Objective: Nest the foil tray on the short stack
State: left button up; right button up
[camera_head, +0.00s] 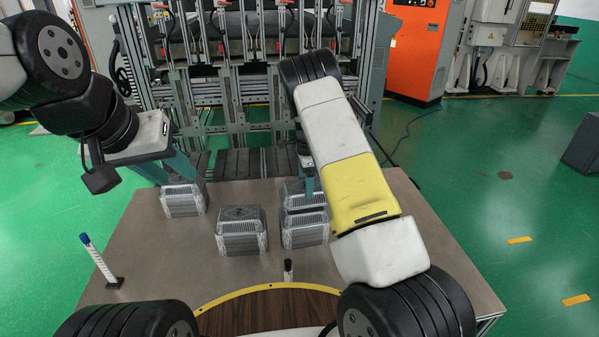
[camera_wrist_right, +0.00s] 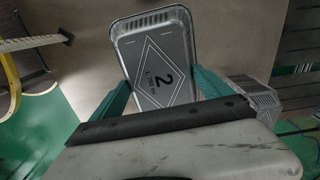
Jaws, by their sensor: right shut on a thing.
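Several silver foil trays stand upside down on the table. My right gripper (camera_head: 308,184) is shut on a foil tray (camera_head: 297,196). In the right wrist view, the tray (camera_wrist_right: 162,62) shows a flat base with a diamond and a "2", between the two teal fingers (camera_wrist_right: 163,88). In the head view a stack (camera_head: 304,231) appears just in front of the held tray; whether they touch I cannot tell. Another stack (camera_head: 241,238) stands at the middle, and another (camera_head: 184,203) at the left. My left gripper (camera_head: 168,170) is open above and behind the left stack, apparently empty.
The brown table (camera_head: 160,270) is bare at the front left. A metal rack (camera_head: 240,95) stands behind the table.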

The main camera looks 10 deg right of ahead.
jog(key=shift+w+a+f, duration=0.15)
jog(key=shift+w+a, duration=0.05)
jog(key=shift+w, duration=0.2)
jog(key=shift+f, duration=4)
jog(key=o, duration=1.1)
jog(key=shift+c, duration=0.2)
jog(key=shift+r, duration=0.1)
notch_tip(320, 180, up, 8)
jog(key=shift+f, duration=0.2)
jog(key=shift+s, duration=0.1)
